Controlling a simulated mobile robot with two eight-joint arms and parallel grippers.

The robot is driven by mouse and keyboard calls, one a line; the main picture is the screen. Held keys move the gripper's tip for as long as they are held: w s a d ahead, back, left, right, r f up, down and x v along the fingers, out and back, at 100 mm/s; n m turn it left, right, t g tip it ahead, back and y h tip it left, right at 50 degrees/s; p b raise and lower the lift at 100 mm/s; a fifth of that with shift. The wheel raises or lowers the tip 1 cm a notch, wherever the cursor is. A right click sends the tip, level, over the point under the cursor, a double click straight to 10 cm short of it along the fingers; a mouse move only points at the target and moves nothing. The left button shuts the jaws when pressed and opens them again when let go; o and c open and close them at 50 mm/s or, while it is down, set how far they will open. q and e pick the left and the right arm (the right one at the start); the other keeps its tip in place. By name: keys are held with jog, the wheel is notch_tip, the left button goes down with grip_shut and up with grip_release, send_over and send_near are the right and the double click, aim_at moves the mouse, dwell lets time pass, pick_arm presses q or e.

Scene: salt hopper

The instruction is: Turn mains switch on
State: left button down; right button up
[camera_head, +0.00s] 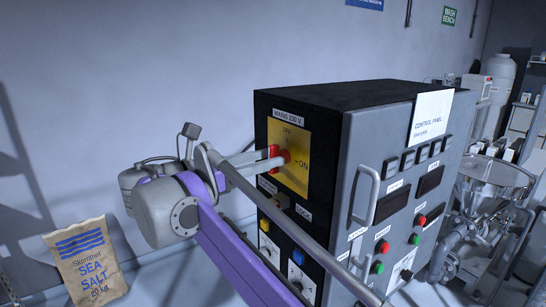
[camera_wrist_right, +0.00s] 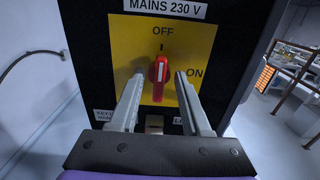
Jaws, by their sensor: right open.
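The mains switch is a red rotary knob (camera_wrist_right: 159,78) on a yellow plate (camera_wrist_right: 190,45) marked OFF at the top and ON at the right. In the right wrist view the knob stands upright, with its white mark toward OFF. In the head view the knob (camera_head: 286,157) is partly hidden by my fingers. My right gripper (camera_head: 279,158) is open in front of the plate. In the right wrist view its fingers (camera_wrist_right: 159,74) stand on either side of the knob, with visible gaps between. Whether the tips reach alongside the knob in depth is hard to tell. My left gripper is out of view.
The black side of the control cabinet (camera_head: 330,92) carries the switch. Its grey front has a handle (camera_head: 365,195), displays and red and green buttons. A sea salt bag (camera_head: 88,262) leans by the wall at left. A steel hopper (camera_head: 495,180) stands at right.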

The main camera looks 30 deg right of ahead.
jog(key=shift+w+d, duration=0.1)
jog(key=shift+d, duration=0.95)
grip_shut()
